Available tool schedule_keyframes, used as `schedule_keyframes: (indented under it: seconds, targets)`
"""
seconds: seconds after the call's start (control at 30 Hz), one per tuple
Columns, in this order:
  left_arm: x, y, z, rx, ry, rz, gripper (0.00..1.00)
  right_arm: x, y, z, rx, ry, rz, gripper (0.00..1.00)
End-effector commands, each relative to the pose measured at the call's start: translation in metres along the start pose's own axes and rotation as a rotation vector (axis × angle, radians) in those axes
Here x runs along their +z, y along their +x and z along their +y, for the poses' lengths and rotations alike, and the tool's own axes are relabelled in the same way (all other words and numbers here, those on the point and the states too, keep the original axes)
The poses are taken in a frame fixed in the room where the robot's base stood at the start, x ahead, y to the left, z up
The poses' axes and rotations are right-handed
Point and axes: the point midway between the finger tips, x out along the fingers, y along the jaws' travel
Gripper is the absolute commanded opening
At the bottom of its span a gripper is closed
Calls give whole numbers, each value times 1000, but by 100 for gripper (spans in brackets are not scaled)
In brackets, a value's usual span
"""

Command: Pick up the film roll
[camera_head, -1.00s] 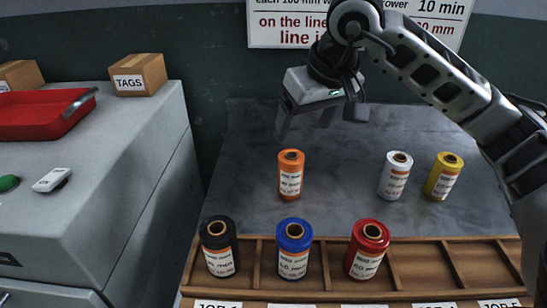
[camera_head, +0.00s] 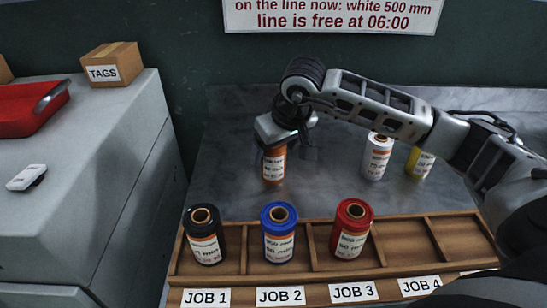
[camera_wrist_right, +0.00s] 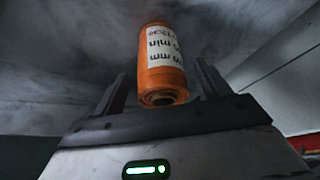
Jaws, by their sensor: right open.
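The orange film roll (camera_head: 273,168) stands upright on the grey table, with its top hidden behind my right gripper (camera_head: 286,150). The right gripper is open. In the right wrist view, the orange roll (camera_wrist_right: 163,65) shows in the middle between the two spread fingers (camera_wrist_right: 160,88), its white label on its side. A gap shows between the roll and the fingers there. A white roll (camera_head: 377,157) and a yellow roll (camera_head: 418,163) stand further right, partly hidden by my right arm. My left gripper is not in view.
A wooden divided tray (camera_head: 400,243) at the front holds a black roll (camera_head: 206,240), a blue roll (camera_head: 279,235) and a red roll (camera_head: 352,230) above the JOB 1 to JOB 3 labels. The JOB 4 compartment is empty. A grey cabinet (camera_head: 110,150) stands left.

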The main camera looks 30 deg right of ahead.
Motion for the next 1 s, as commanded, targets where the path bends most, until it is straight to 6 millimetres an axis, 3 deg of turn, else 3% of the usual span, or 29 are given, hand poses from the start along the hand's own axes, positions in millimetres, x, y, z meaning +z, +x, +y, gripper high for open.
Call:
schedule_keyframes:
  seconds: [0.13, 0.4, 0.57, 0.6, 1.0]
  targets:
    - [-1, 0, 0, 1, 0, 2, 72, 0, 16, -1, -1, -1, 0, 75]
    - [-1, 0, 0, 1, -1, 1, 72, -1, 18, -1, -1, -1, 2, 73]
    - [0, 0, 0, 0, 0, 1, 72, -1, 18, -1, -1, -1, 2, 28]
    - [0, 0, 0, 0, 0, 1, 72, -1, 18, -1, -1, -1, 2, 23]
    - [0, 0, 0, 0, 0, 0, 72, -4, 11, -1, -1, 0, 5, 23]
